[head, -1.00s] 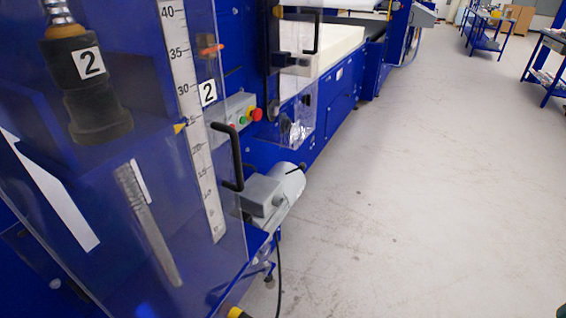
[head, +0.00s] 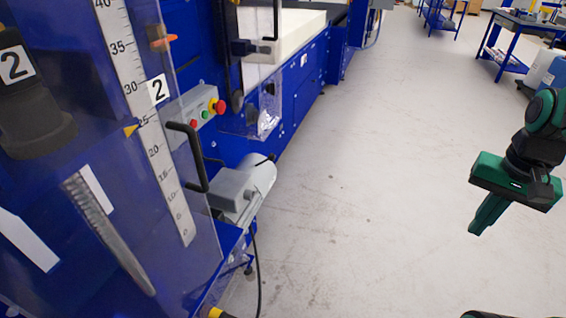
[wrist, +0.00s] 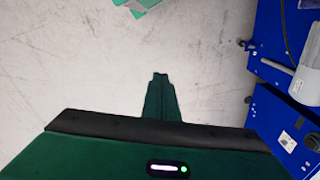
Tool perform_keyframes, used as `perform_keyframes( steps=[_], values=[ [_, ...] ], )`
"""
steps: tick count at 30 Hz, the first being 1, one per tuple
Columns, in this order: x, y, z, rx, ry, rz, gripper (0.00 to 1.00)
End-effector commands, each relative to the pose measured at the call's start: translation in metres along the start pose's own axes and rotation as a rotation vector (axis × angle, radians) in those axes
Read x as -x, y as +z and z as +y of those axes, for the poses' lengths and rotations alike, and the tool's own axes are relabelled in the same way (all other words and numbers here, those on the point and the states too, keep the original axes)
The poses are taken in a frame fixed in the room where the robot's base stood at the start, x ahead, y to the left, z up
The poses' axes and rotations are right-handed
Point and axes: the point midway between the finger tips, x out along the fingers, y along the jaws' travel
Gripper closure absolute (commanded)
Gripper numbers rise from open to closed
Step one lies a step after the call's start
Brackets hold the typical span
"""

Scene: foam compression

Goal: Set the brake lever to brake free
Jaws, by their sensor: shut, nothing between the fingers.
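A grey motor (head: 262,175) with a grey box is mounted low on the blue machine in the head view. A small dark lever (head: 265,159) sticks out at the top of the motor; I cannot read its setting. In the wrist view, the motor (wrist: 307,70) is cut off at the right edge, and a thin pale rod (wrist: 277,66) extends from it. My gripper (head: 478,231) is at the right of the head view, over open floor and well apart from the motor. In the wrist view, its fingers (wrist: 160,77) are together and empty.
A clear guard door with a black handle (head: 189,156) stands left of the motor. A control box with a red button (head: 217,106) is above it. A black cable (head: 257,270) hangs to the floor. Pale floor (head: 370,210) is free between gripper and machine. A blue workbench (head: 510,40) stands far right.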

Motion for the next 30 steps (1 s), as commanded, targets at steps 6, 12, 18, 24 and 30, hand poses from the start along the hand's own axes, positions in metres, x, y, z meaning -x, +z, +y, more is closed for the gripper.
perform_keyframes(
  steps=[6, 12, 18, 24, 30],
  values=[
    [-0.042, -0.051, -0.077, -0.088, -0.079, 0.003, 1.0],
    [-0.085, -0.077, -0.16, -0.198, -0.214, -0.046, 1.0],
    [-0.124, -0.085, -0.246, -0.353, -0.38, -0.16, 1.0],
    [-0.15, -0.082, -0.331, -0.552, -0.559, -0.343, 1.0],
    [-0.156, -0.078, -0.405, -0.779, -0.717, -0.573, 1.0]
  ],
)
